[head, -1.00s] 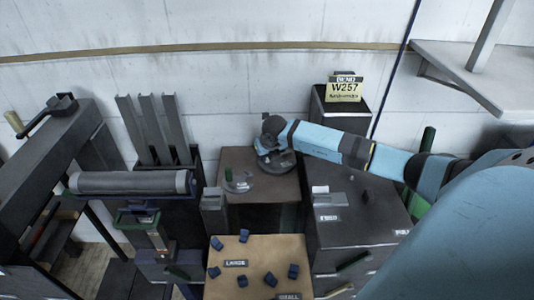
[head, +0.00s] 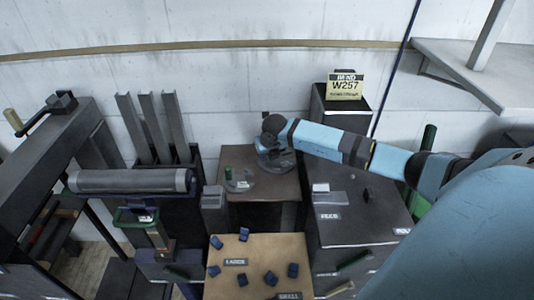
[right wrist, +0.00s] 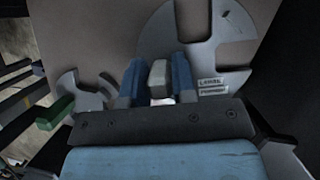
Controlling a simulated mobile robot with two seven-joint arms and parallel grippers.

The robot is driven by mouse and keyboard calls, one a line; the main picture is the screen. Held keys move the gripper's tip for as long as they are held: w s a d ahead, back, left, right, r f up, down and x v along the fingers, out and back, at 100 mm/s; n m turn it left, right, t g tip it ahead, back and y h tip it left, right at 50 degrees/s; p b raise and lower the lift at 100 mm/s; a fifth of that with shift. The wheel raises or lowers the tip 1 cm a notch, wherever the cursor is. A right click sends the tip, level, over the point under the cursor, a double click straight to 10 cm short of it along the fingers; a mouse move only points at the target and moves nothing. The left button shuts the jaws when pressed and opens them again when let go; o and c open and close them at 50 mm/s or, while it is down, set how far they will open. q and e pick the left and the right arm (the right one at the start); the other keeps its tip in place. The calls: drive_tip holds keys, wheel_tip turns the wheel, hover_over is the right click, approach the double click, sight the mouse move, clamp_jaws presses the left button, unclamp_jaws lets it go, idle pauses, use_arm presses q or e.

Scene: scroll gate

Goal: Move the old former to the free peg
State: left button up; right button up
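In the right wrist view the large former (right wrist: 190,22) bears a label that seems to read "LARGE FORMER". A smaller grey former (right wrist: 92,98) lies to its left, with a green piece beside it. My right gripper (right wrist: 158,75) is at the large former, its two blue fingers on either side of a light grey upright block (right wrist: 158,78); thin gaps seem to show. A small dark upright piece (head: 366,195), possibly a peg, stands on the right cabinet. My left gripper is out of view.
The brown table (head: 262,188) stands behind a tan board (head: 262,262) with several blue blocks. The dark right cabinet (head: 345,232) lies under my right arm. A yellow W257 sign (head: 344,87) stands behind it. A roller machine (head: 130,181) is at left.

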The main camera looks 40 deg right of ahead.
drive_tip(key=o, duration=0.4)
drive_tip(key=shift+r, duration=0.15)
drive_tip(key=shift+s+f, duration=0.1)
drive_tip(key=shift+f, duration=0.1)
drive_tip(key=v, duration=1.4)
drive_tip(key=shift+r, duration=0.1)
